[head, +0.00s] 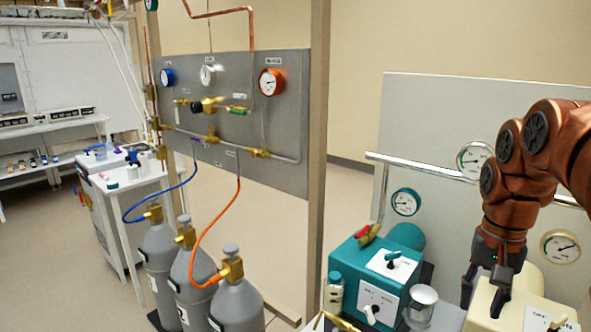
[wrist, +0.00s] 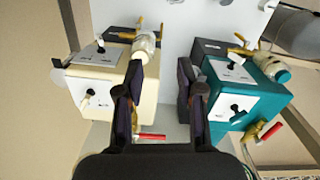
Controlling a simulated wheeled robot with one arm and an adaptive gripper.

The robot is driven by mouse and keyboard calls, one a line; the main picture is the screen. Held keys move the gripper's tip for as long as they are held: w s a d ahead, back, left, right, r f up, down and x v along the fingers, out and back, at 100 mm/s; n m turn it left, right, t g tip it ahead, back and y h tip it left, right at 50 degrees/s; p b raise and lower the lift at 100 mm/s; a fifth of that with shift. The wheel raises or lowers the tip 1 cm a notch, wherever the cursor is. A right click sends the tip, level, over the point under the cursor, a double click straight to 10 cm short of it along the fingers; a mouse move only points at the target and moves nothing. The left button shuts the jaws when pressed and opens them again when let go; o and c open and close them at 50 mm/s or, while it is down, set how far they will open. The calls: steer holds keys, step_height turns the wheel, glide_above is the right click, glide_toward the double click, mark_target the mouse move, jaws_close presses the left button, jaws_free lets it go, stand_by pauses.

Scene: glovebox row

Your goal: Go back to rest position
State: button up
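My copper-coloured arm comes in from the right in the head view, and my gripper (head: 482,295) points down between the teal box and the cream box. In the wrist view my gripper (wrist: 160,75) has its two dark fingers apart, with nothing seen between them. The teal box (head: 345,270) with switch panels is left of my gripper in the head view; it is on the right in the wrist view (wrist: 270,92). The cream box (head: 508,308) is partly behind my fingers in the head view; it is on the left in the wrist view (wrist: 110,80).
A pale back panel (head: 450,120) with a metal rail (head: 420,170) and round gauges stands behind the boxes. Gas cylinders (head: 238,305) and a grey gauge board (head: 225,130) are at the left.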

steer(key=s+a+f+n+p, duration=0.2)
steer(key=s+a, duration=0.4)
steer(key=s, duration=0.4)
steer(key=s+a+f+n+g+p, duration=0.1)
steer(key=s+a+f+n+p, duration=0.2)
steer(key=s+a, duration=0.4)
steer(key=s+f+n, duration=0.1)
steer(key=s+f, duration=0.1)
steer(key=s, duration=0.1)
steer(key=shift+s+a, duration=0.25)
steer(key=shift+s, duration=0.05)
steer(key=shift+f, duration=0.1)
